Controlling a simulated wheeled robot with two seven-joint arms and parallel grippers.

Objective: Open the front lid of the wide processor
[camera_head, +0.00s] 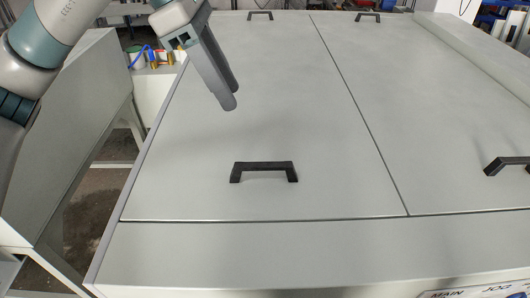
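The wide processor (300,250) fills most of the head view, a large light grey machine with flat top lids. Its front left lid (290,110) lies flat and closed, with a black bar handle (264,170) near its front edge. A second lid (440,130) on the right also lies flat, with a black handle (505,165) at the right picture edge. My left gripper (232,98) hangs above the left lid, behind and slightly left of the front handle, apart from it. Its fingers look parted, one partly hiding the other, with nothing between them. My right gripper is out of view.
A raised ledge (480,50) runs along the right. A grey cabinet (75,110) stands left, with small containers (138,59) behind it. The lid around the front handle is clear.

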